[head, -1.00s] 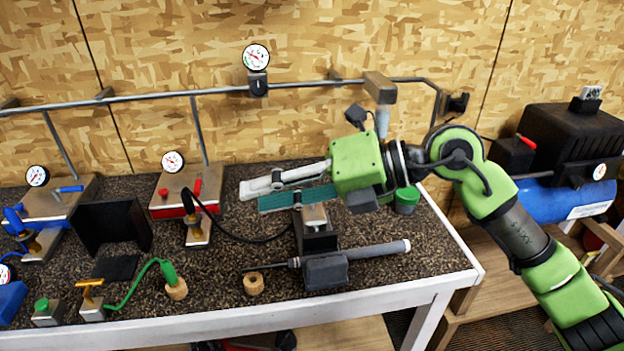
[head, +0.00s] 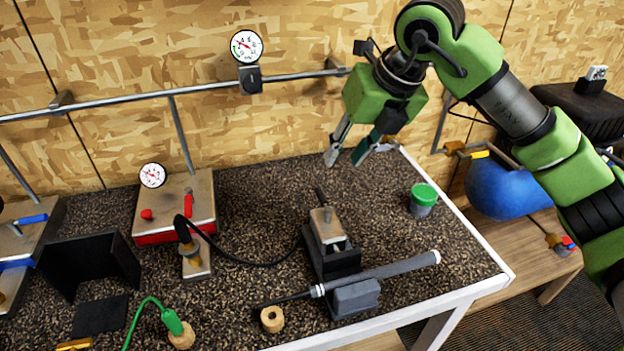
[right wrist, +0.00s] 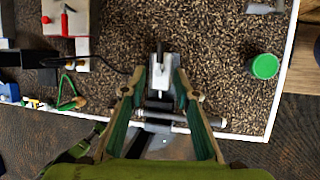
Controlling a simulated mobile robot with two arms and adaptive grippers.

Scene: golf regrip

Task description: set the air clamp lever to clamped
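The clamp block (head: 333,262) stands near the middle of the bench, with a metal top and a black hose running to it. A short dark lever (head: 320,196) sticks up at its back end and also shows in the right wrist view (right wrist: 160,48). I cannot tell the lever's setting. A grey club grip (head: 400,267) lies across the front of the clamp. My right gripper (head: 346,160) hangs fingers-down above and behind the clamp, apart from the lever. Its fingers are spread and empty; they also flank the clamp in the right wrist view (right wrist: 158,84). My left gripper is not in view.
A red-sided box (head: 175,208) with red levers and a gauge (head: 152,175) stands left. A green-lidded jar (head: 423,199) is to the right. A wooden ring (head: 272,319) lies in front. A pipe (head: 300,75) crosses the back wall. Bench between box and clamp is mostly clear.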

